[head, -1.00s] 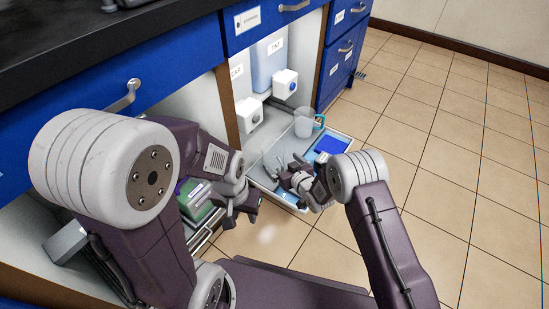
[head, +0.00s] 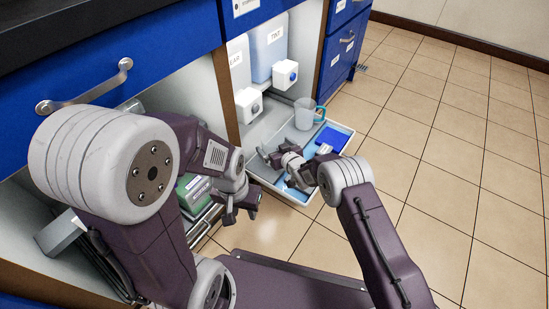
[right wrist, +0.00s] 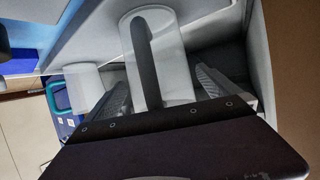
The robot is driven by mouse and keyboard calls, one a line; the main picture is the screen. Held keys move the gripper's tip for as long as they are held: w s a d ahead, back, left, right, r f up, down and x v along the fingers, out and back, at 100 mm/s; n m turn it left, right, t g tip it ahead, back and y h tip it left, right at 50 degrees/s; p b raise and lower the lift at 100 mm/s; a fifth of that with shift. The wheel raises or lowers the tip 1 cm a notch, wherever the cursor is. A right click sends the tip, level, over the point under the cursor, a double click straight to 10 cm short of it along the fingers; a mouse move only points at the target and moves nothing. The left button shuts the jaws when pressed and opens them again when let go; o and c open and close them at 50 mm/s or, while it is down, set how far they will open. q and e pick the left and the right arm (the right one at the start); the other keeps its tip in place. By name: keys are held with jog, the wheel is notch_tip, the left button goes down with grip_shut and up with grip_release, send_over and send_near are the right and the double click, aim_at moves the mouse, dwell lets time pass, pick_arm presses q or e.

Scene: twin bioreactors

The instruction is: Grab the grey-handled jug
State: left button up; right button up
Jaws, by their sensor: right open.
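The grey-handled jug (right wrist: 174,58) is a clear vessel with a dark grey handle (right wrist: 148,60) facing my right gripper in the right wrist view. My right gripper (right wrist: 160,82) is open, with a finger on each side of the handle and gaps between. In the head view my right gripper (head: 290,153) is over the tray, and I cannot make out the grey-handled jug clearly there. My left gripper (head: 241,208) hangs lower, in front of the cabinet; its jaw opening is unclear.
A second clear jug with a teal handle (head: 306,113) stands in the white tray (head: 343,145), beside a blue pad (head: 331,140). Two carboys with white taps (head: 286,74) stand behind. A green-topped box (head: 195,197) sits in the left cabinet. The tiled floor at right is clear.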

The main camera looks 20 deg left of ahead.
jog(key=shift+r, duration=0.1)
jog(key=c, duration=1.4)
jog(key=shift+r, duration=0.1)
jog(key=shift+c, duration=0.2)
jog(key=w+d+r+p, duration=0.2)
jog(key=d+r+p, duration=0.9)
jog(key=p, duration=0.1)
jog(key=shift+w, duration=0.3)
